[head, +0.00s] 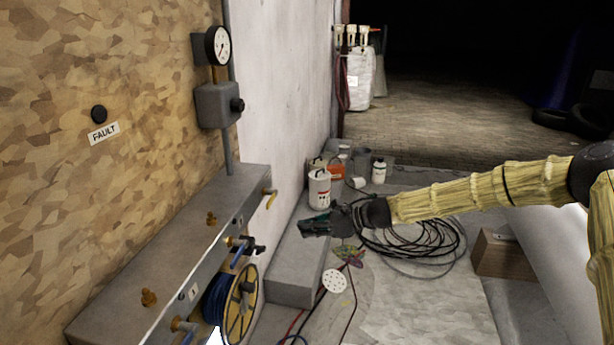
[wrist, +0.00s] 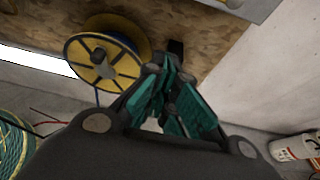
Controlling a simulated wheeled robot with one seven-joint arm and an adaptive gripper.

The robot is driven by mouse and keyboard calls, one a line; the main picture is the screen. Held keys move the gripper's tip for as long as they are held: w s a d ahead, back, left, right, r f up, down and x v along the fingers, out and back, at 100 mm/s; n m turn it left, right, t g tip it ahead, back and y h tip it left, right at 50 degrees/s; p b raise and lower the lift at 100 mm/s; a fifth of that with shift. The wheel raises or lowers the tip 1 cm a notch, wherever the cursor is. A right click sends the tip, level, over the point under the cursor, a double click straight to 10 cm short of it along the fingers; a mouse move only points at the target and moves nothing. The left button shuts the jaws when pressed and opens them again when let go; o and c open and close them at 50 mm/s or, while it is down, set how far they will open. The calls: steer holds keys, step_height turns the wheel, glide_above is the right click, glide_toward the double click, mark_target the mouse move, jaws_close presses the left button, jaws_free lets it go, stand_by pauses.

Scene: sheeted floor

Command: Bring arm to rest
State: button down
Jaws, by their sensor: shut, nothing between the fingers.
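My arm reaches in from the right in the head view, covered in a pale yellow wrap. My gripper (head: 314,227) is at its left end, in the air in front of the grey block and the panel's valves. In the wrist view my gripper (wrist: 172,110) shows its green finger pads drawn together with nothing held between them.
A grey panel with valves (head: 240,240) and a yellow-rimmed cable reel (head: 252,290) stand at left. The reel also shows in the wrist view (wrist: 122,62). A grey block (head: 296,270), white can (head: 319,190), black cable coil (head: 440,240) and wooden box (head: 505,258) sit on the floor.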

steer(key=s+d+f+n+g+h, duration=0.15)
steer(key=s+f+n+h, duration=0.25)
steer(key=s+f, duration=0.95)
steer(key=s+d+f+n+g+h, duration=0.1)
steer(key=s+f+n+g+h, duration=0.2)
steer(key=s+f, duration=1)
steer(key=s+d+f+n+t+h, duration=0.1)
steer(key=s+d+f+n+h, duration=0.15)
steer(key=s+d+f, duration=0.35)
steer(key=s+d+f+n+h, duration=0.2)
steer(key=s+d+n, duration=0.15)
steer(key=s, duration=0.55)
steer(key=s+d+r+n+h, duration=0.2)
steer(key=s+d+n, duration=0.5)
steer(key=s+d, duration=0.2)
steer(key=s, duration=0.2)
steer(key=shift+s+d+r+t, duration=0.25)
steer(key=shift+s+r+t, duration=0.05)
steer(key=shift+s+t, duration=0.1)
steer(key=shift+s, duration=0.1)
